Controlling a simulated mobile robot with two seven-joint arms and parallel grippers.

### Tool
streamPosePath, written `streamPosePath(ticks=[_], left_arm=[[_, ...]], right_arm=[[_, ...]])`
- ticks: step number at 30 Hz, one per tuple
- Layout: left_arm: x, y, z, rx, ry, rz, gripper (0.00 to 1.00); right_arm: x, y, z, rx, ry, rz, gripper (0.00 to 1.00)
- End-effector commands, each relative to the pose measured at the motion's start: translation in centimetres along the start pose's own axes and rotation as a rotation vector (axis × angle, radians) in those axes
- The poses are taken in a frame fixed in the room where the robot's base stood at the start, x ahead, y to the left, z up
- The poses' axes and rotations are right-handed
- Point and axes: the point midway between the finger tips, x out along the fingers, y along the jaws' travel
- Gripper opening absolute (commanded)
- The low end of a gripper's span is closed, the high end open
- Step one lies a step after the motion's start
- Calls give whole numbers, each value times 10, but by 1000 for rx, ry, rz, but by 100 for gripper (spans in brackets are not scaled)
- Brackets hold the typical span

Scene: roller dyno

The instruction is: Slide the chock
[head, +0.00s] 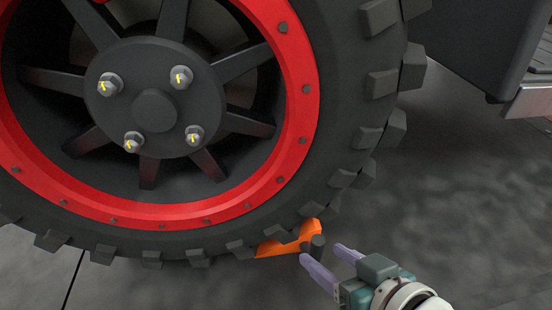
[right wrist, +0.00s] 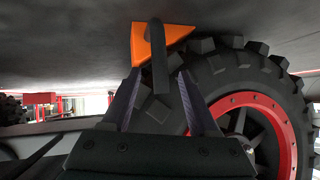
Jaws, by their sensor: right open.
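The orange chock (head: 283,243) sits on the floor against the tread at the lower right of the big tyre (head: 340,120). A dark upright handle (head: 317,244) stands at its right end. My right gripper (head: 323,254) is open, its two purple fingers pointing at the handle. In the right wrist view the chock (right wrist: 142,48) is at the top, and its dark handle (right wrist: 158,62) shows between the two open fingers. I cannot tell whether a finger touches the handle. My left gripper is not in view.
The wheel has a red rim (head: 297,140) and dark spokes, and fills the upper left of the head view. A dark body part (head: 480,45) of the vehicle is at the upper right. The grey floor (head: 450,190) to the right is clear.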

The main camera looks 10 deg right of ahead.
Motion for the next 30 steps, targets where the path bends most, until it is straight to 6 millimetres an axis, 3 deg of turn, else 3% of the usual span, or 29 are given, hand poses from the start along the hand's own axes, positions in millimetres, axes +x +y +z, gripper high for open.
streamPosePath(ticks=[12, 26, 30], left_arm=[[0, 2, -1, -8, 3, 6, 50], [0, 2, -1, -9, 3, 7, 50], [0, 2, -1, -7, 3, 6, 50]], right_arm=[[32, 0, -1, 1, 0, 0, 60], [38, 0, -1, 0, 1, 0, 60], [38, 0, -1, -1, 1, 0, 48]])
